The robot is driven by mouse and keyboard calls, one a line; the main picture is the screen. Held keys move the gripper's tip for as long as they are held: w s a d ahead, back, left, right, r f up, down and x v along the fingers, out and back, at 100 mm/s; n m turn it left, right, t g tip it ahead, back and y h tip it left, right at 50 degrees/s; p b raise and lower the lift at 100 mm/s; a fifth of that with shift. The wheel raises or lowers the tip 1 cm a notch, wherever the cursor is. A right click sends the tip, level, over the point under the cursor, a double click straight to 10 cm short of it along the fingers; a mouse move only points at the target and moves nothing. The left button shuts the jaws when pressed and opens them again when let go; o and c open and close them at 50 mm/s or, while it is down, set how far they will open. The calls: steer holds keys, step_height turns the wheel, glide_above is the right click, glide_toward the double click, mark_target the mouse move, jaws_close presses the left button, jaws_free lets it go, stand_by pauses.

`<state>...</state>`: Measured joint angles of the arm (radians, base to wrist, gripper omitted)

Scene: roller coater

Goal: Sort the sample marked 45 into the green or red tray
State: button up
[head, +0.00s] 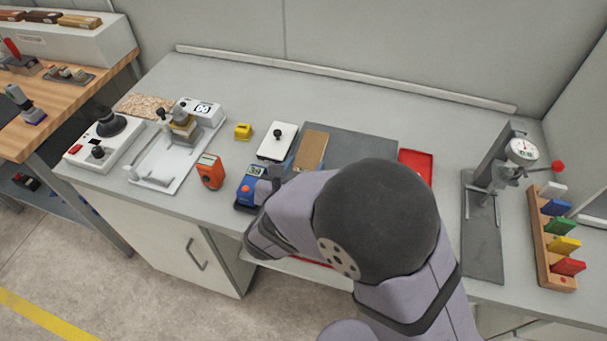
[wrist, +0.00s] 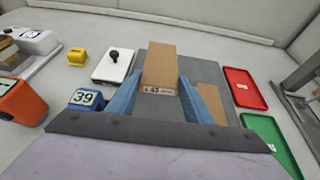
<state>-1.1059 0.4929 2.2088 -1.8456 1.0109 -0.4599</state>
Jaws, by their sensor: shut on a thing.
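The brown sample marked 45 (wrist: 160,68) is between the two blue fingers of my gripper (wrist: 158,94) in the wrist view, label end toward me. My gripper is shut on it, over or on the grey mat (wrist: 205,68); I cannot tell whether it touches the mat. The red tray (wrist: 244,88) lies right of the mat, with the green tray (wrist: 268,130) nearer. Both look empty where visible. The red tray also shows in the head view (head: 416,163); the green one is hidden there.
Another brown piece (wrist: 211,104) lies right of the right finger. A blue device (wrist: 87,98) reading 39 and a white plate with a black knob (wrist: 113,65) are left. An orange meter (head: 210,171) stands farther left. A dial gauge stand (head: 484,215) stands right.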

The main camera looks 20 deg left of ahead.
mark_target(307, 156)
steer(key=shift+r, duration=0.1)
stand_by(0.6)
steer(key=b, duration=0.1)
steer(key=w+b, duration=0.1)
steer(key=b, duration=0.1)
steer(key=shift+w+a, duration=0.25)
steer(key=shift+a, duration=0.05)
steer(key=w+b, duration=0.1)
steer(key=b, duration=0.1)
steer(key=w+r+m+h+b, duration=0.1)
steer(key=b, duration=0.2)
steer(key=w+b, duration=0.1)
steer(key=b, duration=0.2)
steer(key=shift+r, duration=0.35)
steer(key=w+d+r+m+h+b, duration=0.1)
steer(key=b, duration=0.2)
steer(key=shift+b, duration=0.3)
steer(key=b, duration=0.2)
steer(key=d+b, duration=0.1)
steer(key=shift+w+r+m+h+b, duration=0.3)
steer(key=shift+r+h+b, duration=0.1)
steer(key=s+d+m+h+b, duration=0.25)
steer(key=d+b, duration=0.85)
steer(key=b, duration=1)
steer(key=s+d+f+n+y+b, duration=0.3)
steer(key=s+d+f+b, duration=0.2)
steer(key=s+d+b, duration=0.8)
steer(key=shift+s+d+f+n+y+b, duration=0.15)
steer(key=shift+d+n+y+b, duration=0.3)
steer(key=shift+b, duration=3.1)
